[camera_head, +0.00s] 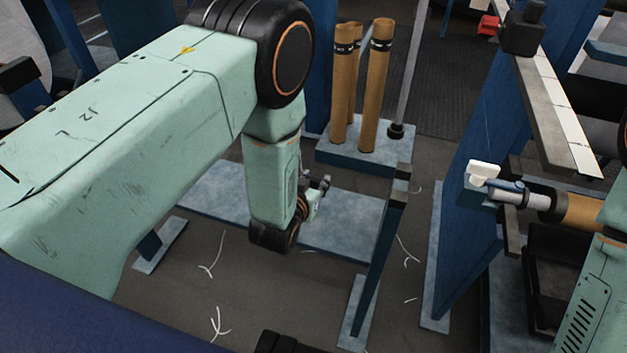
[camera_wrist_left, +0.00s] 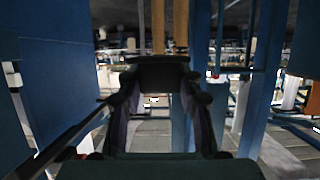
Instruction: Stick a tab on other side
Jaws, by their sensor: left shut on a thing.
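My left arm comes in from the left, and its gripper (camera_head: 319,190) hangs low near the middle of the head view, partly hidden by its own wrist. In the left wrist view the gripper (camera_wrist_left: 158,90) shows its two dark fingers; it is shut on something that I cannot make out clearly. White strips that look like tabs lie in a row along a dark sloping bar (camera_head: 530,92) at the right. My right gripper is not in view.
Brown tubes (camera_head: 375,85) stand upright on a blue base (camera_head: 360,150) behind my gripper. A blue post (camera_head: 375,265) stands to its right. A horizontal spindle with a brown roll (camera_head: 578,212) and a white tip piece (camera_head: 484,174) juts out at the right. White scraps (camera_head: 213,258) lie on the floor.

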